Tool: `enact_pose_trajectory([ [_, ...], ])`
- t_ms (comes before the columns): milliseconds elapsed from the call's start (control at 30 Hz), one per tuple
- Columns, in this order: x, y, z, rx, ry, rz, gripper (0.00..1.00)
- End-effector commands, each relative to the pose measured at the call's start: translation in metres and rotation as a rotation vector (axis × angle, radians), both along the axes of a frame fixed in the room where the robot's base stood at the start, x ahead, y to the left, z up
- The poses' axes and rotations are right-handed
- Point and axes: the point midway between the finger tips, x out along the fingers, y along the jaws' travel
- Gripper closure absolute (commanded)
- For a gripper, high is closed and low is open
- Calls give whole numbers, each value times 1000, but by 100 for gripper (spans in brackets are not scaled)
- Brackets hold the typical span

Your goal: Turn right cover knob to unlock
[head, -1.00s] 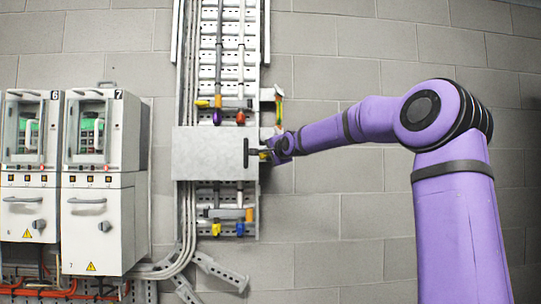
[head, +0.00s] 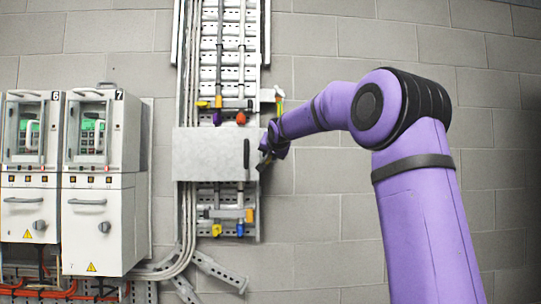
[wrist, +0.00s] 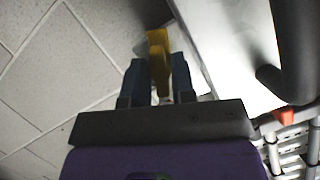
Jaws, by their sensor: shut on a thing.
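The grey cover plate (head: 208,153) is flat across the vertical cable rack, with a black bar handle (head: 246,154) near its right edge. My gripper (head: 264,155) is at the plate's right edge. In the wrist view the yellow knob (wrist: 158,42) sits between the two dark fingers of my gripper (wrist: 159,68), which is shut on it. The plate (wrist: 238,60) and the thick dark handle (wrist: 292,55) lie to the right of the knob there. In the head view my gripper hides the knob, and its turn angle cannot be told.
Cable clamps with coloured knobs show above (head: 240,118) and below (head: 240,229) the plate. White drive cabinets (head: 100,180) stand at the left. Bare block wall (head: 330,220) lies right of the rack, with free room around my arm.

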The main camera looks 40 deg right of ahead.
Motion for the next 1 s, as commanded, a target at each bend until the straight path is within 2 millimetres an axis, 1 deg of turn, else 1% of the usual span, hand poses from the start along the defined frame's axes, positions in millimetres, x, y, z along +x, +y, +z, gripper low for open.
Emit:
enact_pose_trajectory([
  [33,1,3,0,-33,20,3,99],
  [200,1,3,0,-141,82,3,99],
  [500,1,2,-1,-285,166,2,99],
  [733,1,1,-1,-335,197,1,99],
  [1000,1,1,-1,-347,204,0,99],
])
